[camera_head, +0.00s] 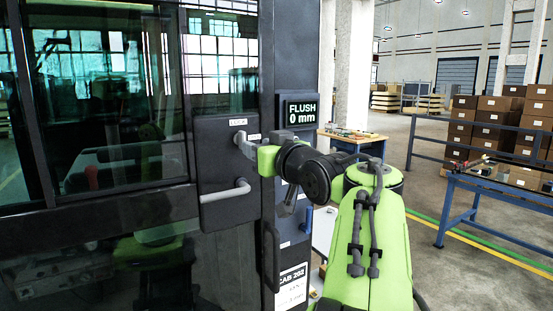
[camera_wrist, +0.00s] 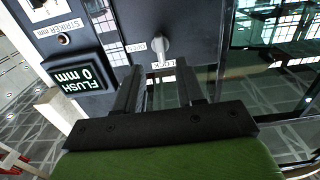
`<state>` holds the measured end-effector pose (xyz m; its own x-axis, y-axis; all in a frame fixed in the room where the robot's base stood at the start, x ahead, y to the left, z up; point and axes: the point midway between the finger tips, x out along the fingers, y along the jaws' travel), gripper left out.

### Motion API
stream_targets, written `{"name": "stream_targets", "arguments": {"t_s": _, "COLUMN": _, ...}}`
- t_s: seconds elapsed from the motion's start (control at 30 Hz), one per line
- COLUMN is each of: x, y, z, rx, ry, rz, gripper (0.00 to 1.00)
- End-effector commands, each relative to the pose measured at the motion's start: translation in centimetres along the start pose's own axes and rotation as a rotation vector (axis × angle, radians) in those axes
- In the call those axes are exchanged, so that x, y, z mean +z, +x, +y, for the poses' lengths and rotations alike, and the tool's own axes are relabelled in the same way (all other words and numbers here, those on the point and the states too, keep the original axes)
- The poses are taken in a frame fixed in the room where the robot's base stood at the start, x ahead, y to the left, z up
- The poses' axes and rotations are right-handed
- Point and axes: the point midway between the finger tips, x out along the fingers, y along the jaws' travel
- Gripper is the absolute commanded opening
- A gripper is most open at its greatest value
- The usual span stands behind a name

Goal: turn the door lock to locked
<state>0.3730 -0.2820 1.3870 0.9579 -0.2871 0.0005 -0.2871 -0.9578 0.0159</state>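The door lock is a small light-grey turn knob (camera_head: 241,142) on the dark panel of the cab door, beside a LOCK label (camera_head: 236,122). In the wrist view the knob (camera_wrist: 160,46) stands straight ahead, between and beyond my fingertips, with one label at its side and another near its base. My gripper (camera_wrist: 160,82) is open and empty; its two dark fingers are apart and point at the panel. I see no contact with the knob. In the head view my arm's end is close to the knob's right, and the fingers are hard to make out.
A grey door handle (camera_head: 225,191) sticks out below the lock. A display (camera_head: 301,112) reading FLUSH 0 mm is on the post to the right. A wooden-topped workbench (camera_head: 352,137), a blue table frame (camera_head: 500,190) and stacked boxes (camera_head: 500,125) stand behind. Open floor lies at right.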

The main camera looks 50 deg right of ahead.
Motion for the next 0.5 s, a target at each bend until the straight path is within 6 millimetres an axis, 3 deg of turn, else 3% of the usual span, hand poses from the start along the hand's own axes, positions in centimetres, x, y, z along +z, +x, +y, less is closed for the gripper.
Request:
{"name": "stream_targets", "arguments": {"t_s": 0.1, "x": 0.0, "y": -3.5, "z": 0.0, "rx": 0.003, "ry": 0.001, "rz": 0.002, "gripper": 0.38}}
{"name": "stream_targets", "arguments": {"t_s": 0.23, "x": 0.0, "y": -6.5, "z": 0.0, "rx": 0.002, "ry": 0.001, "rz": 0.001, "gripper": 0.38}}
{"name": "stream_targets", "arguments": {"t_s": 0.5, "x": 0.0, "y": -8.7, "z": 0.0, "rx": -0.001, "ry": 0.0, "rz": -0.001, "gripper": 0.38}}
